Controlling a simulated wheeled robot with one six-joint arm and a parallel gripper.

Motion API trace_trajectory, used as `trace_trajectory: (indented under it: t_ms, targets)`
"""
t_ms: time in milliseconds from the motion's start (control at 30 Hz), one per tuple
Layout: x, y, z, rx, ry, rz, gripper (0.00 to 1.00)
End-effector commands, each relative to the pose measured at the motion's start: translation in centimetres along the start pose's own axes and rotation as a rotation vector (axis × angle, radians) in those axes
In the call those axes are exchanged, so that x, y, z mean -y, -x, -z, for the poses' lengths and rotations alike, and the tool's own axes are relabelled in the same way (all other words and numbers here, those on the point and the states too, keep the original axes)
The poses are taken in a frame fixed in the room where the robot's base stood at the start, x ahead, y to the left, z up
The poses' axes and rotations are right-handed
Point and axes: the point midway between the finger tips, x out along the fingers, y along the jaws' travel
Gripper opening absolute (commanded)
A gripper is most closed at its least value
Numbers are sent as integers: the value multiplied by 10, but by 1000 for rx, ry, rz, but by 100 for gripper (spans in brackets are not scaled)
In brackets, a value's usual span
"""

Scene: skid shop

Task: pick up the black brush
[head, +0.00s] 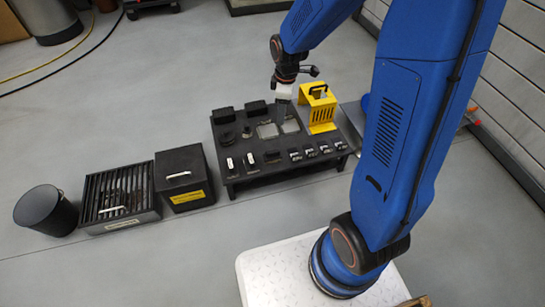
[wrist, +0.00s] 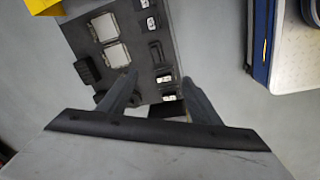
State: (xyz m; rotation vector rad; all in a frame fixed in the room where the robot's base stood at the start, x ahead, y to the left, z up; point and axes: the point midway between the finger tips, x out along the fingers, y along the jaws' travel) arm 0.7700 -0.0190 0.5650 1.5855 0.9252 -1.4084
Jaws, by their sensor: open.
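A low black table (head: 240,180) holds several small dark items, and I cannot tell for certain which is the black brush. Two dark blocks, one at the back left (head: 223,115) and one beside it (head: 256,107), stand along its back edge. A black item (head: 272,157) lies in the front row between white-topped pieces. In the wrist view a ribbed black block (wrist: 86,69) lies left of the fingers, and a black piece (wrist: 155,52) lies beyond them. My gripper (head: 283,105) is above the table's back part, open and empty; its fingers (wrist: 158,79) show spread apart.
A yellow slotted stand (head: 320,112) rises at the table's back right, close to my gripper. Left of the table are a black box (head: 182,170), a slatted bin (head: 122,215) and a black bucket (head: 40,212). The grey floor in front is clear.

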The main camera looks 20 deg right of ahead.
Motion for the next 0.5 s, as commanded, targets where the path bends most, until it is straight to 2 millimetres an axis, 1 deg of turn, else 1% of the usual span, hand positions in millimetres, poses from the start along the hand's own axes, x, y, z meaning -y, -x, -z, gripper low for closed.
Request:
trace_trajectory:
  t_ms: [33,300,400,500]
  targets:
    - [-3,-16,4,8,38,15,58]
    - [-17,-93,24,27,251,68,58]
    - [-20,-118,29,31,319,84,58]
    - [-21,-138,33,33,371,97,58]
